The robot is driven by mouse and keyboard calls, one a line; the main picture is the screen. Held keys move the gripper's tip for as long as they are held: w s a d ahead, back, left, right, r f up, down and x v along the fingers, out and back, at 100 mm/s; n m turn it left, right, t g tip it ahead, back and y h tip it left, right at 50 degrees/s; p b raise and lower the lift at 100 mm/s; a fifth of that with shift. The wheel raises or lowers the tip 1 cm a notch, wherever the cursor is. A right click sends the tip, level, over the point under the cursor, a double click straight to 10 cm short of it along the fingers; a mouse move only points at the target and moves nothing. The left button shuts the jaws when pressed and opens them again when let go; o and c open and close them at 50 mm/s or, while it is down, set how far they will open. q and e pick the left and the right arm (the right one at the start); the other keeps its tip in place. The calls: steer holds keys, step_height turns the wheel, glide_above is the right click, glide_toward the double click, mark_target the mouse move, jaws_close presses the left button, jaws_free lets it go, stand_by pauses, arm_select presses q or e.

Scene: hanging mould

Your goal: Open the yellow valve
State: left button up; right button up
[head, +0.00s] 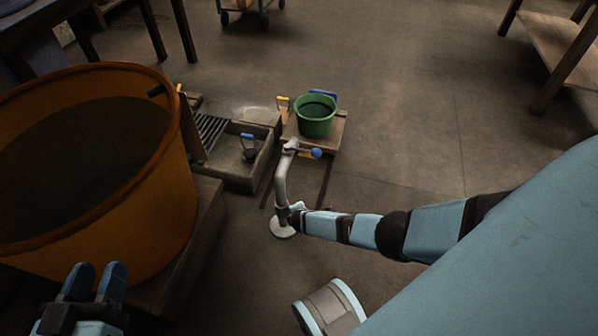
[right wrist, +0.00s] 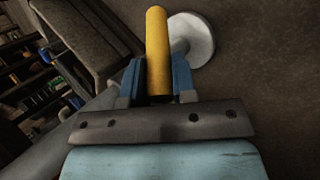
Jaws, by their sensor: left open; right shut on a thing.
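A yellow bar-shaped handle (right wrist: 158,50), which I take to be the yellow valve's, sits between the two blue fingers of my right gripper (right wrist: 157,80) in the right wrist view. In the head view my right gripper (head: 297,212) is at the lower part of a grey standing pipe (head: 281,180), and the yellow handle is hidden there. The pipe stands on a round white foot (head: 282,229), and a blue ball-ended lever (head: 315,153) is near its top. My left gripper (head: 95,282) is open and empty in front of the large orange tub.
The large orange tub (head: 150,215) fills the left side. A grey trough (head: 236,172) with a blue-handled item (head: 247,139) lies beyond it. A green bucket (head: 315,124) stands on a wooden platform (head: 331,139). The floor at the right is mostly clear.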

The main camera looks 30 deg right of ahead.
steer(key=shift+w+d+r+g+y+p, duration=0.1)
steer(key=shift+w+r+g+y+p, duration=0.05)
steer(key=shift+r+g+y+p, duration=0.3)
steer(key=shift+d+f+g+y, duration=0.1)
steer(key=shift+f+g+y, duration=0.05)
steer(key=shift+g+y, duration=0.1)
steer(key=shift+w+d+g+y+b, duration=0.25)
steer(key=shift+g+y+b, duration=0.2)
steer(key=shift+g+y, duration=0.2)
steer(key=shift+m+y+b, duration=0.3)
steer(key=shift+y, duration=0.05)
steer(key=shift+w+d+f+g+y+b, duration=0.1)
steer(key=shift+w+d+g+y+b, duration=0.1)
steer(key=shift+g+y+b, duration=0.55)
steer(key=g+y+b, duration=0.1)
steer(key=b, duration=0.1)
steer(key=shift+w+d+r+b, duration=0.2)
steer(key=shift+b, duration=0.2)
arm_select(q)
steer(key=shift+w+a+r+m+t+h+b, duration=0.15)
steer(key=shift+w+a+m+t+h, duration=0.2)
steer(key=shift+m, duration=0.45)
steer(key=shift+w+a+m+t+h+b, duration=0.15)
steer(key=shift+w+a+m+t, duration=0.2)
steer(key=shift+w+m, duration=0.35)
arm_select(e)
steer(key=shift+d+r+g+y, duration=0.1)
steer(key=shift+g+y, duration=0.2)
steer(key=shift+y, duration=0.05)
